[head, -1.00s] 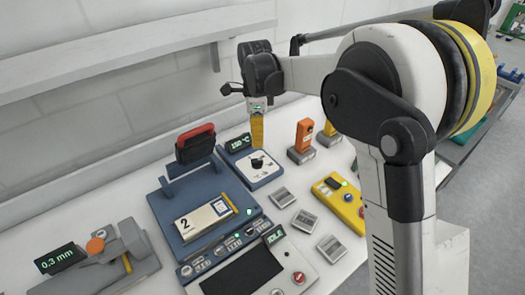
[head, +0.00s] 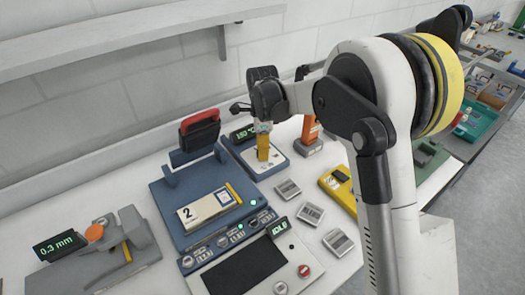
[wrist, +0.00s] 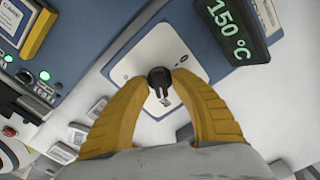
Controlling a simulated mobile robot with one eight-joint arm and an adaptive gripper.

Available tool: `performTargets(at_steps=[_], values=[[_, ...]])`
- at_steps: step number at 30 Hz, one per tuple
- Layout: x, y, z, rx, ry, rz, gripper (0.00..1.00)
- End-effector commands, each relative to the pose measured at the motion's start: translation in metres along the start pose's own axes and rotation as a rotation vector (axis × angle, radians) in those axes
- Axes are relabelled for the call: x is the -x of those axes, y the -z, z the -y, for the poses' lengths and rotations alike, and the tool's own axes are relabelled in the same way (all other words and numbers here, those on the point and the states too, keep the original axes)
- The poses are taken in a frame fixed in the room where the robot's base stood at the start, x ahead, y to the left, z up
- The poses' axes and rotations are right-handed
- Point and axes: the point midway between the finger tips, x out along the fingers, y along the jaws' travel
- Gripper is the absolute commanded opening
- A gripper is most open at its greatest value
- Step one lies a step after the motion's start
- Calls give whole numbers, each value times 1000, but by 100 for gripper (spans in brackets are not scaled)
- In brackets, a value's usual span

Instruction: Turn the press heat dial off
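The press heat dial is a small black knob (wrist: 160,78) on a white plate of a blue control box (head: 240,147). In the wrist view my gripper (wrist: 160,80) has its two yellow fingers apart, one on each side of the knob. A thin gap seems to show beside the knob, and I cannot tell whether the fingers touch it. In the head view my gripper (head: 263,157) points down at the box and hides the knob. The box's display (wrist: 232,30) reads 150 °C.
The blue press (head: 170,190) with its black and red handle stands left of the box. An orange device (head: 309,130) stands close to the right. Small grey blocks (head: 288,188) and a yellow control box (head: 338,188) lie nearer. A shelf (head: 120,35) runs above along the wall.

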Motion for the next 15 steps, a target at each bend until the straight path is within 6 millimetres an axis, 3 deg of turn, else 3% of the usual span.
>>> performTargets(at_steps=[1, 2, 3, 15], values=[[0, 0, 0, 0, 0, 0, 11], [0, 0, 0, 0, 0, 0, 2], [0, 0, 0, 0, 0, 0, 0], [0, 0, 0, 24, 0, 0, 0]])
